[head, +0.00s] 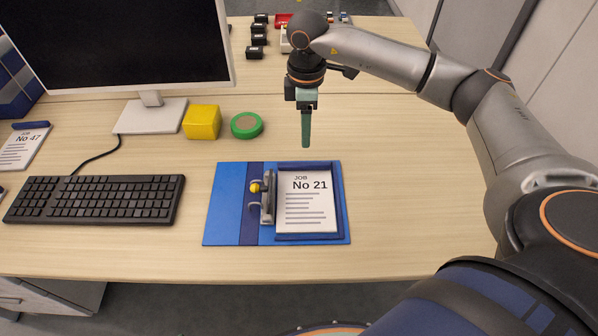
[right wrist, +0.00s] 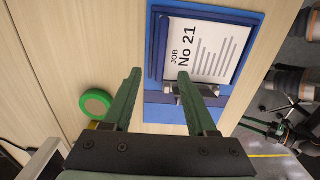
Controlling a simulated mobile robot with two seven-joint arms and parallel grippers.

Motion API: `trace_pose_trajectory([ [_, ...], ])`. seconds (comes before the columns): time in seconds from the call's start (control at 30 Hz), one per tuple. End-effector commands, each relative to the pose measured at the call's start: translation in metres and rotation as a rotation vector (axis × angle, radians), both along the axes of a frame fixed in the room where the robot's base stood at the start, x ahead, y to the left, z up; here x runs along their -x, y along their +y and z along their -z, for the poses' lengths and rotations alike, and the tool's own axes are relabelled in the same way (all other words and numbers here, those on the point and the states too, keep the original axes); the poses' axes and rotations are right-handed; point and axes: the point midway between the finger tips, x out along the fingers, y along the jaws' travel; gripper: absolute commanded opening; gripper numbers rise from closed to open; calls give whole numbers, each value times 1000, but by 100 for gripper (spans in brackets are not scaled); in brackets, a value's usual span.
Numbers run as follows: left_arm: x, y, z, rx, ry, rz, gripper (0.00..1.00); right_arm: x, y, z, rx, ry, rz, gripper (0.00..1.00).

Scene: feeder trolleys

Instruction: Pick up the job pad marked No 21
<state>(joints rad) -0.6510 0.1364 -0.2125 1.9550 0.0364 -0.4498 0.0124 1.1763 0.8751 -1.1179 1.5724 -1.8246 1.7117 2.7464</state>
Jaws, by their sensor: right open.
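The job pad marked No 21 (head: 307,205) is a white sheet block lying on the right half of an open blue ring binder (head: 227,215) on the desk. In the right wrist view the pad (right wrist: 205,52) lies beyond the fingertips, its print turned sideways. My right gripper (head: 306,145) hangs above the desk behind the binder, apart from the pad. In the right wrist view its two green fingers (right wrist: 160,75) stand wide apart with nothing between them held.
A black keyboard (head: 95,199) lies left of the binder. A yellow block (head: 201,122), a green tape roll (head: 246,125) and a monitor (head: 150,116) stand behind. Another pad marked No 47 (head: 22,148) lies far left. The desk right of the binder is clear.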

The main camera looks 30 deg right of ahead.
Motion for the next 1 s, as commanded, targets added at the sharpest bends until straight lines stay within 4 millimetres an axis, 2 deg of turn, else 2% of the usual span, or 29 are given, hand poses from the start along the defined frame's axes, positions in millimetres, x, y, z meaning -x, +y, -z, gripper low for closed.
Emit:
trace_pose_trajectory([
  [0.03,2,0,2,0,6,0,50,1,0,12,1,6,0,57],
  [0.2,7,-1,5,0,16,2,50,1,0,41,-1,3,-1,57],
  [0.47,7,-1,6,1,19,2,50,0,1,63,-2,2,-4,57],
  [0.7,6,-1,6,0,16,3,50,0,2,98,-2,3,-3,57],
  [0.8,4,-1,5,1,12,3,50,0,2,106,-2,2,-3,57],
  [1.0,0,-2,3,1,3,3,50,-1,2,108,-3,1,-3,57],
])
